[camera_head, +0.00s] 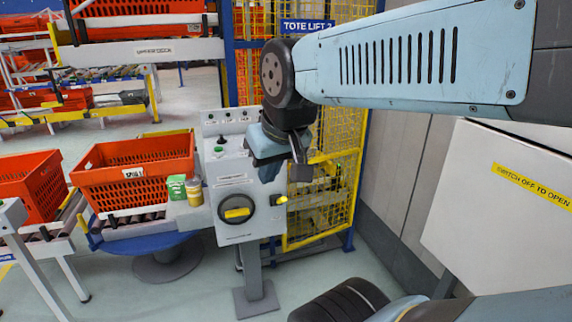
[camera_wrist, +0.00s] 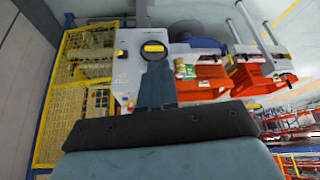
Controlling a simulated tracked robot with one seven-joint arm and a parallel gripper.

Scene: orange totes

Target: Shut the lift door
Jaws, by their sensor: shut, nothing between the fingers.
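The tote lift stands behind a yellow mesh (camera_head: 328,205) under a blue "TOTE LIFT 2" sign (camera_head: 307,26). The mesh also shows at left in the wrist view (camera_wrist: 62,95). I cannot tell which part of it is the door or how far it is shut. A grey control box (camera_head: 236,165) stands in front, with a black dial with a yellow bar (camera_head: 238,213), a green button (camera_head: 218,149) and a yellow knob (camera_head: 280,200). My gripper (camera_head: 268,174) is shut and empty, pointing down in front of the box's upper right part and hiding some of it.
An orange tote (camera_head: 135,172) sits on rollers left of the box, with a green carton (camera_head: 177,187) and a yellow-labelled jar (camera_head: 194,191) between. A white cabinet (camera_head: 500,205) marked "SWITCH OFF TO OPEN" stands at right. Some floor (camera_head: 195,285) is clear below.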

